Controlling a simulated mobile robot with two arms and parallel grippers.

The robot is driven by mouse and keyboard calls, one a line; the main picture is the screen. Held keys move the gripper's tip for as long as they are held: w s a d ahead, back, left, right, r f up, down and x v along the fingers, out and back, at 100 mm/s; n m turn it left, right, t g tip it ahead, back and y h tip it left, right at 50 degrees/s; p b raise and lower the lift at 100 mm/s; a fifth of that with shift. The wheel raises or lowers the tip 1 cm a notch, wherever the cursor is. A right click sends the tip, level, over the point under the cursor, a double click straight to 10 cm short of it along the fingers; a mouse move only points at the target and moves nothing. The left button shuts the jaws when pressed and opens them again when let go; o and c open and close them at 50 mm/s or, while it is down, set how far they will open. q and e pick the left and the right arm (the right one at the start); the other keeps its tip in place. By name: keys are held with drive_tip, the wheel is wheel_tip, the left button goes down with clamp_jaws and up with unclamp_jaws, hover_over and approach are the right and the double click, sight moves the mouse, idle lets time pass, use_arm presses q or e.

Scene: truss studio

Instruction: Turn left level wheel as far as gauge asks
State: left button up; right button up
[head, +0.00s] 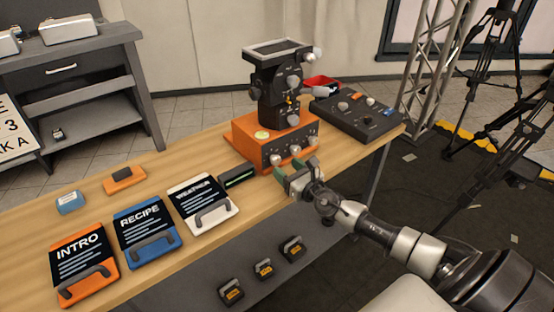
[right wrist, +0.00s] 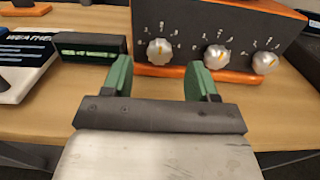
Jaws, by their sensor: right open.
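The orange box (head: 250,150) with a dark front panel stands on the wooden table. Its front carries three silver wheels with numbered scales; the left wheel (right wrist: 160,51) has a yellow mark pointing about straight up. The middle wheel (right wrist: 215,57) and right wheel (right wrist: 265,63) sit beside it. A black gauge-like block with a green strip display (right wrist: 90,48) lies left of the box; its reading is too small to tell. My right gripper (head: 296,169) is open and empty, its green fingers (right wrist: 160,80) pointing at the panel, apart from the left wheel. My left gripper is out of view.
A dark projector-like device (head: 278,85) stands on the orange box. A control console (head: 358,112) is at the right. INTRO (head: 80,250), RECIPE (head: 147,210) and WEATHER (head: 215,215) boards lie left. The table's front edge lies beneath my right gripper.

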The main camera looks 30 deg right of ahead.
sight(278, 161)
drive_tip(key=w, duration=0.5)
drive_tip(key=shift+a, duration=0.2)
drive_tip(key=shift+s, duration=0.1)
drive_tip(key=shift+b, duration=0.3)
drive_tip(key=c, duration=0.9)
